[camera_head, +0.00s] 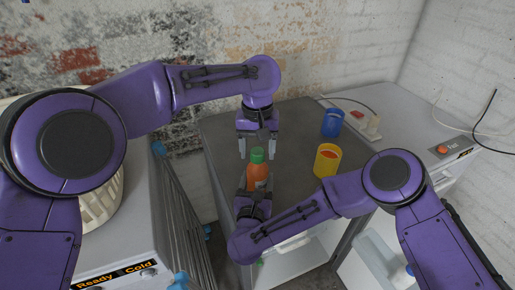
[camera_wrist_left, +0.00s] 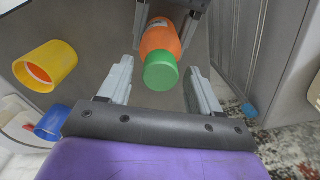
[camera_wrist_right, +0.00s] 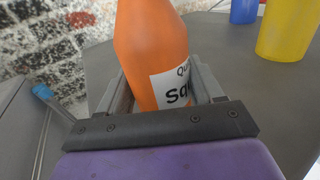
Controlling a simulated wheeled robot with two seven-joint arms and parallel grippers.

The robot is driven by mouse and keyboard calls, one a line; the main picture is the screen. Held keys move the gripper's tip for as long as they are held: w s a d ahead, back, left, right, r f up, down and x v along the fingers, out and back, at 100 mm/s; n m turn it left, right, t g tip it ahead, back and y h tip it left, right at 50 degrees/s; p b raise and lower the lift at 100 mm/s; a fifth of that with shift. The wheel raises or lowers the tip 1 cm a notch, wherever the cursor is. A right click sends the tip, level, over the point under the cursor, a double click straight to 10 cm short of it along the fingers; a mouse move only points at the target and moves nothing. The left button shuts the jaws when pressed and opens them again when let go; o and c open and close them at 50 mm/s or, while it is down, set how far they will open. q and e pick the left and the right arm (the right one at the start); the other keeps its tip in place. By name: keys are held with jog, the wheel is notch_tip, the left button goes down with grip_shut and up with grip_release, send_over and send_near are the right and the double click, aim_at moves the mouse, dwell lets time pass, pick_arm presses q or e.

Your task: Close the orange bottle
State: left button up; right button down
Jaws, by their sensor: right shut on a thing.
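The orange bottle (camera_head: 258,173) stands on the dark counter and has a green cap (camera_head: 257,154) on its top. I cannot tell how tightly the cap sits. My right gripper (camera_head: 255,190) is shut on the bottle's body from the near side; the right wrist view shows the bottle (camera_wrist_right: 150,45) with a white label between the fingers. My left gripper (camera_head: 258,150) is open and points down over the cap. In the left wrist view the cap (camera_wrist_left: 161,75) lies between the spread left fingers (camera_wrist_left: 160,92), apart from both.
A yellow cup (camera_head: 327,161) and a blue cup (camera_head: 332,122) stand on the counter (camera_head: 222,135), right of the bottle. A machine with an orange knob (camera_head: 443,149) is farther right. A white rack (camera_head: 100,205) is at the left. The counter behind the cups is mostly clear.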

pick_arm(q)
jog(key=shift+r, duration=2.25)
jog(key=shift+c, duration=0.2)
jog(key=shift+d+r, duration=0.15)
jog(key=r+m, duration=0.1)
jog(key=m, duration=0.1)
jog(key=r+m, duration=0.1)
jog(key=m, duration=0.1)
jog(key=shift+d, duration=0.2)
jog(key=shift+s+a+r+m, duration=0.1)
jog(key=shift+r+m, duration=0.05)
jog(key=shift+m, duration=0.4)
jog(key=shift+a+r+m, duration=0.1)
jog(key=shift+r+m, duration=0.05)
jog(key=shift+m, duration=0.4)
jog(key=shift+a+r+m, duration=0.1)
jog(key=shift+a+m, duration=0.05)
jog(key=shift+m, duration=0.95)
